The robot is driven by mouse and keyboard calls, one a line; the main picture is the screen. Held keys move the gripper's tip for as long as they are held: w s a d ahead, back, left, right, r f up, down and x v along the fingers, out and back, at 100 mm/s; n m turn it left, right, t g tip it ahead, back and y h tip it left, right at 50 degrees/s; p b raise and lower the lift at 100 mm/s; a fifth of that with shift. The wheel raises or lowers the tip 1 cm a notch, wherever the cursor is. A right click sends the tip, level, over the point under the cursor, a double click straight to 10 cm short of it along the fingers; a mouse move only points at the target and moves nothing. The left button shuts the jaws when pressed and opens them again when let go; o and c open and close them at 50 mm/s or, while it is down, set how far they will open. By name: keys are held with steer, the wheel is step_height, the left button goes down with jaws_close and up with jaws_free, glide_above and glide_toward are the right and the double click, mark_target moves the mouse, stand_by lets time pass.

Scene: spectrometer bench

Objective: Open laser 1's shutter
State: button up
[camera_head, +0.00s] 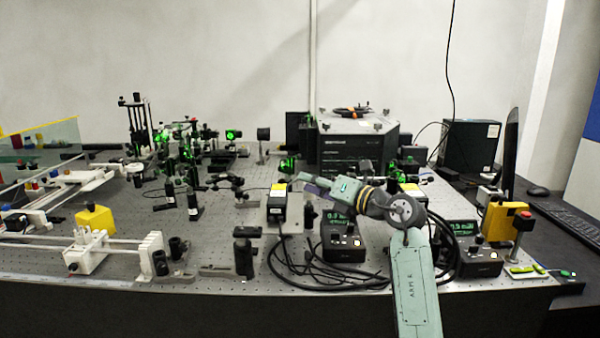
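My arm reaches in from the lower right, and its end with my gripper (308,183) points left over the bench. The gripper is small and seen from the side, so whether its fingers are open or shut is unclear. Just left of it and below stands a dark box with a white label (277,207), possibly a laser head; I cannot tell whether they touch. Two black control boxes with green lit displays stand below my arm (343,238) and to its right (472,253). I cannot read which is laser 1, and no shutter is clearly recognisable.
The perforated optical bench (215,240) carries several mounts with green light spots. A large dark spectrometer housing (352,140) stands behind my arm. Black cables (300,275) loop in front. A yellow box with a red button (505,220) and a monitor (512,150) are at right.

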steer(key=shift+p+x, duration=0.5)
steer(key=shift+x, duration=1.7)
jaws_close()
steer(key=shift+f, duration=0.1)
